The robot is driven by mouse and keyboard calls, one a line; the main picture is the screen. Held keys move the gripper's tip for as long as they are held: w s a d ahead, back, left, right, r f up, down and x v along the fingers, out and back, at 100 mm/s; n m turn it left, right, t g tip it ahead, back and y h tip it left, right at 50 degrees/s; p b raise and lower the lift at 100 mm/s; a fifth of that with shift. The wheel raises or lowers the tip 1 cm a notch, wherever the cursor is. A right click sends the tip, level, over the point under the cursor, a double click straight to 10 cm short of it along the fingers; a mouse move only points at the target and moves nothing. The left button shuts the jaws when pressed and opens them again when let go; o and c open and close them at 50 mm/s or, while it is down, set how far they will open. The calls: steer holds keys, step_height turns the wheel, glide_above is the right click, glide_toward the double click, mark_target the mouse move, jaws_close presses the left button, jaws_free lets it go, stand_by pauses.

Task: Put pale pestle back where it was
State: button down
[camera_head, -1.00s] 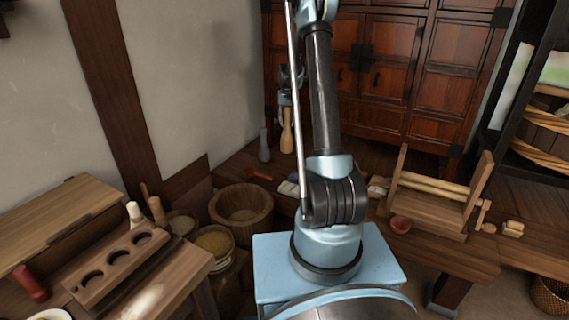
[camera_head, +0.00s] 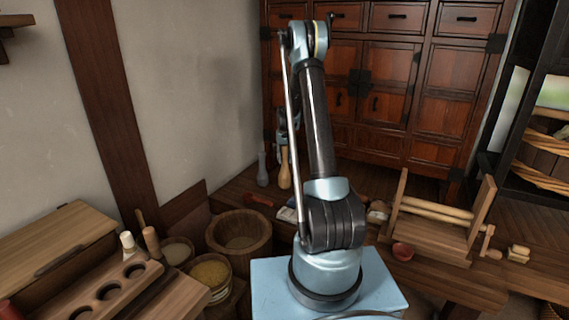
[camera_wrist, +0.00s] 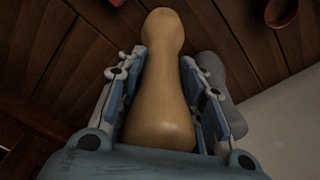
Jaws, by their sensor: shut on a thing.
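The pale pestle (camera_head: 284,170), smooth tan wood with a narrow waist, hangs upright below my gripper (camera_head: 282,142) near the back wall corner. In the wrist view the pale pestle (camera_wrist: 160,95) lies between both fingers, and my gripper (camera_wrist: 161,60) is shut on it. Its lower end is at or just above the dark plank bench (camera_head: 235,187); I cannot tell whether it touches. A grey pestle (camera_head: 262,168) stands upright just left of it, and shows close beside the right finger in the wrist view (camera_wrist: 222,85).
A red tool (camera_head: 258,200) and a wooden tub (camera_head: 240,232) are in front of the pestles. A wooden rack with round holes (camera_head: 150,270) is lower left. A wooden roller frame (camera_head: 440,235) and small red bowl (camera_head: 403,251) are right. The drawer cabinet (camera_head: 395,85) stands behind.

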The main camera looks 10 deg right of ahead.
steer(key=shift+f, duration=0.95)
steer(key=c, duration=1.1)
jaws_free()
